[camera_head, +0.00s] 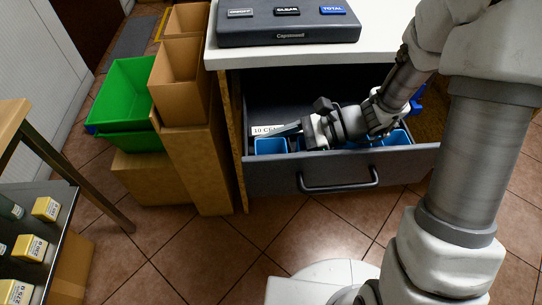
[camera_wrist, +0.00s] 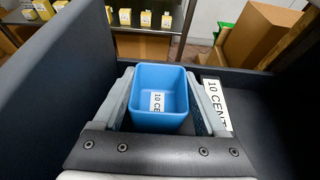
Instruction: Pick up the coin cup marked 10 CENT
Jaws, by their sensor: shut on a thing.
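The blue, square, open-topped coin cup marked 10 CENT (camera_wrist: 160,122) is between my gripper's two fingers in the wrist view. My gripper (camera_wrist: 163,98) is shut on the cup, one grey finger against each side. In the head view my gripper (camera_head: 286,130) reaches into the open drawer from the right, at its left end, over a blue cup (camera_head: 270,147). A white 10 CENT label (camera_head: 267,130) is on the drawer beside it and shows in the wrist view (camera_wrist: 217,104). Whether the cup touches the drawer floor cannot be told.
Another blue cup (camera_head: 396,138) stands farther right in the drawer. Cardboard boxes (camera_head: 185,125) and a green crate (camera_head: 127,95) stand left of it.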

